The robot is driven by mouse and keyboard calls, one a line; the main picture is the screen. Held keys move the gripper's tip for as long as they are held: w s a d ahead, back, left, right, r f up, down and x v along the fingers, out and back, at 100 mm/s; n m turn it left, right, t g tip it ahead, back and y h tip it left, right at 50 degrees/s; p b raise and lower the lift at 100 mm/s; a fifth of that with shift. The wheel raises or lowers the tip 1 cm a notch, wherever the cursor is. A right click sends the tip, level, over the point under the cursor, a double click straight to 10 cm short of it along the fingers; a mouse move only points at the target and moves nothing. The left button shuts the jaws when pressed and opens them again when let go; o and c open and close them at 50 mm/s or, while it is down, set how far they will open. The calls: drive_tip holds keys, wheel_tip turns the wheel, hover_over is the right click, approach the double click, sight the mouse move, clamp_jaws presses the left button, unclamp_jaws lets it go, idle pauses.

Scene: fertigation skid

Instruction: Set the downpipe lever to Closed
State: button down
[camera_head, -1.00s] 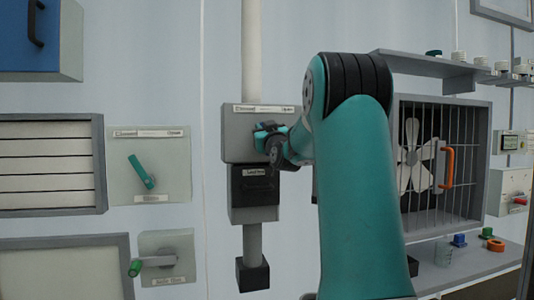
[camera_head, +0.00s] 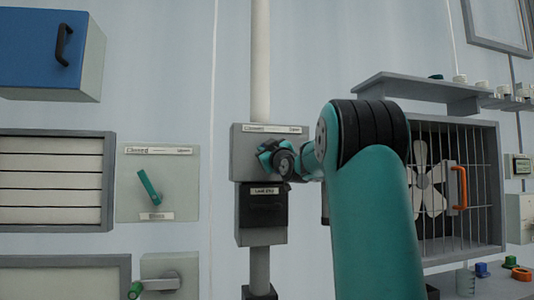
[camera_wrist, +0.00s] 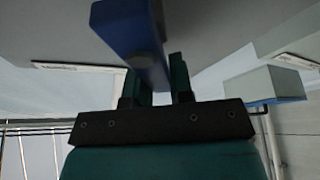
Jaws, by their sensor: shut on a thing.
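The downpipe lever plate is a grey box (camera_head: 240,150) on the white pipe. A label strip (camera_head: 272,128) along its top reads Closed at the left end; the right end looks like Open. My gripper (camera_head: 272,158) is in front of the plate and hides most of the lever in the head view. In the wrist view, the blue lever (camera_wrist: 130,30) runs down between the two teal fingers of my gripper (camera_wrist: 157,82), which is shut on it. The lever's exact angle against the label is hard to tell.
A black box (camera_head: 263,208) hangs below the plate. To the left are a panel with a teal lever (camera_head: 150,187), a green-handled valve (camera_head: 155,284) and a blue cabinet (camera_head: 40,45). A caged fan (camera_head: 430,180) and a shelf (camera_head: 440,90) are to the right.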

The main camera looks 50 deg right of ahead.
drive_tip(key=shift+f, duration=0.2)
drive_tip(key=c, duration=1)
unclamp_jaws()
drive_tip(key=shift+r, duration=0.1)
drive_tip(key=shift+s, duration=0.1)
drive_tip(key=b+v, duration=0.6)
drive_tip(key=v, duration=1.1)
drive_tip(key=shift+s, duration=0.1)
